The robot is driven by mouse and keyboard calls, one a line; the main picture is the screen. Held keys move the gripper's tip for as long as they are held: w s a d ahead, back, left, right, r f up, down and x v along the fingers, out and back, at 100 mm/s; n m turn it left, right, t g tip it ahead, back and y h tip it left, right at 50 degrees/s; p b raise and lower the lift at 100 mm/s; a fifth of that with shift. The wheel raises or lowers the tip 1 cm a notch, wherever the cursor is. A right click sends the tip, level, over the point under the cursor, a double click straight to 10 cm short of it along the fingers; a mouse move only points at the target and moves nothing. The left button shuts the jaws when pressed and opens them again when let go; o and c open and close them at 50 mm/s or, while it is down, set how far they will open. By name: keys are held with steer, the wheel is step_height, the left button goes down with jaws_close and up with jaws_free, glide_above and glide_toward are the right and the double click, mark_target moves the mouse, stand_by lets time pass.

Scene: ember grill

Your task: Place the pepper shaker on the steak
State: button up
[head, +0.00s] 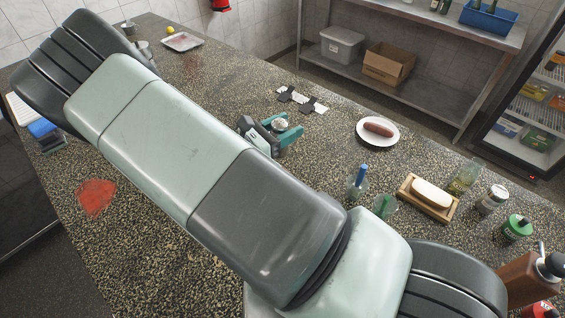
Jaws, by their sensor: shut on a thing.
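My gripper (284,134) is beyond my arm near the middle of the counter. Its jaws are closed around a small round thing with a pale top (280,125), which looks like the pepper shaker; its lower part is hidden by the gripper. I cannot tell whether it touches the counter. No steak is clearly recognisable. A flat red patch (96,198) lies on the counter at the left, far from my gripper; I cannot tell whether it is meat or a stain. My arm hides much of the counter.
Bottles, a wooden tray (404,191) and a white-and-dark canister (492,199) crowd the right side. Dark pieces (313,105) lie on a white striped strip behind. Bare counter lies around the red patch.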

mark_target(285, 151)
step_height(285, 151, down, 8)
steer(key=shift+f, duration=0.15)
stand_by(0.3)
steer(key=o, duration=1.2)
steer(key=shift+f, duration=0.1)
